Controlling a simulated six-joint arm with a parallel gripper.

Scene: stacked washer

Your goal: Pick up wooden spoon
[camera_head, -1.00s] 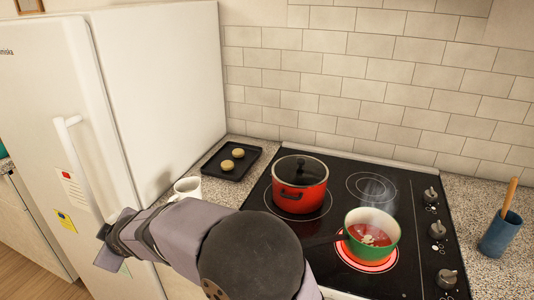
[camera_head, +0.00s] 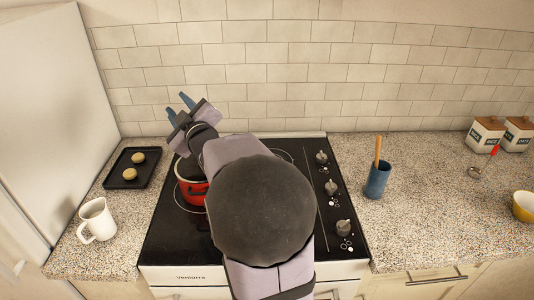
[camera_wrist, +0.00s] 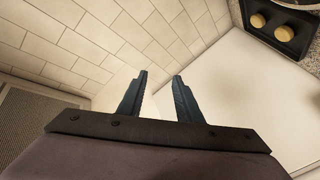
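The wooden spoon (camera_head: 378,150) stands upright in a blue cup (camera_head: 376,182) on the counter right of the stove, in the head view. Only its handle shows above the cup's rim. My gripper (camera_head: 180,103) is over the back left of the stove, well to the left of the spoon. In the wrist view my gripper (camera_wrist: 160,82) has its two fingers apart with nothing between them. The spoon and cup are not in the wrist view.
A red pot (camera_head: 192,190) on the stove (camera_head: 170,240) is partly hidden by my arm. A white mug (camera_head: 97,220) and a black tray (camera_head: 118,182) with two round pieces are at left. Canisters (camera_head: 486,134) and a yellow bowl (camera_head: 524,206) are at right. Counter around the cup is clear.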

